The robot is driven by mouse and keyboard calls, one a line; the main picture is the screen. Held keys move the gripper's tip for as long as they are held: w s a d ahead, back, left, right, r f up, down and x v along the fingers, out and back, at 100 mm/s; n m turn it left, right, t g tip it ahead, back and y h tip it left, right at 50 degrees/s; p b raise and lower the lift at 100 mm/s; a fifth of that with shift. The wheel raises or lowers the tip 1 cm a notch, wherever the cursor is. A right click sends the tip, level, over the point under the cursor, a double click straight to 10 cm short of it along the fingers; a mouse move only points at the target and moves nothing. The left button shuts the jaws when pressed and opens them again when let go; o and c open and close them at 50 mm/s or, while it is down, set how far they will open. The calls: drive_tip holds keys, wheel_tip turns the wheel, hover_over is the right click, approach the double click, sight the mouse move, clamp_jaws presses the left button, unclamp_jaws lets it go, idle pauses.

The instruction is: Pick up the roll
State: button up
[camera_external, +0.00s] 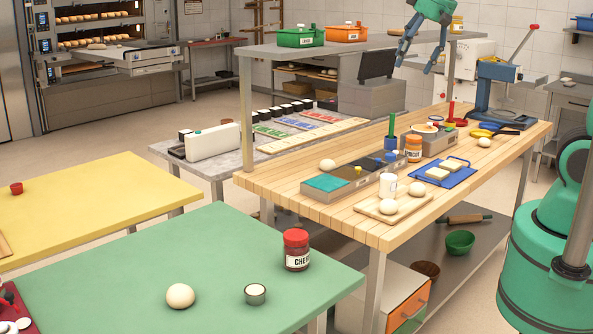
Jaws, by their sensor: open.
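Several pale round rolls are in view, and I cannot tell which one the task means. One roll (180,296) sits on the green table (120,270). Others are on the wooden worktable (285,200): one roll (327,165) near its back edge, one roll (389,206) on a small wooden board (368,210), one roll (417,189) beside that, and one roll (484,142) by the yellow pan. My gripper (415,62) is open and empty, pointing down high above the far part of the worktable, apart from every roll.
A grey overhead shelf (290,50) on posts spans the worktable, close to my gripper. A white cup (388,186), an orange-labelled jar (413,148), a blue tray (458,178) and a blue press (497,85) crowd the worktable. A red-lidded jar (296,250) stands on the green table.

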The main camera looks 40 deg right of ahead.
drive_tip(key=w+a+f+g+p, duration=0.1)
drive_tip(key=w+a+f+p, duration=0.1)
drive_tip(key=w+a, duration=1.1)
drive_tip(key=w+a+f+n+p, duration=0.1)
drive_tip(key=w+a+f, duration=0.3)
drive_tip(key=a, duration=0.4)
drive_tip(key=w+a+f, duration=0.3)
drive_tip(key=w+a, duration=0.1)
drive_tip(key=a, duration=0.5)
drive_tip(key=s+a+f+g+p, duration=0.1)
drive_tip(key=a+f, duration=1.3)
drive_tip(key=a, duration=0.2)
drive_tip(key=s+a+f+n+p, duration=0.1)
drive_tip(key=s+a+f, duration=0.1)
drive_tip(key=a+f, duration=1.1)
drive_tip(key=a, duration=0.3)
drive_tip(key=shift+f+n+g+p, duration=0.3)
drive_tip(key=shift+f+g, duration=0.1)
drive_tip(key=shift+f, duration=0.15)
hover_over(179, 288)
drive_tip(key=shift+s+d+f, duration=0.1)
drive_tip(key=shift+s+f, duration=0.1)
drive_tip(key=shift+f, duration=1.85)
drive_tip(key=shift+s+d+f, duration=0.1)
drive_tip(key=shift+s+f, duration=0.05)
drive_tip(key=shift+f, duration=1.9)
drive_tip(key=shift+f, duration=0.15)
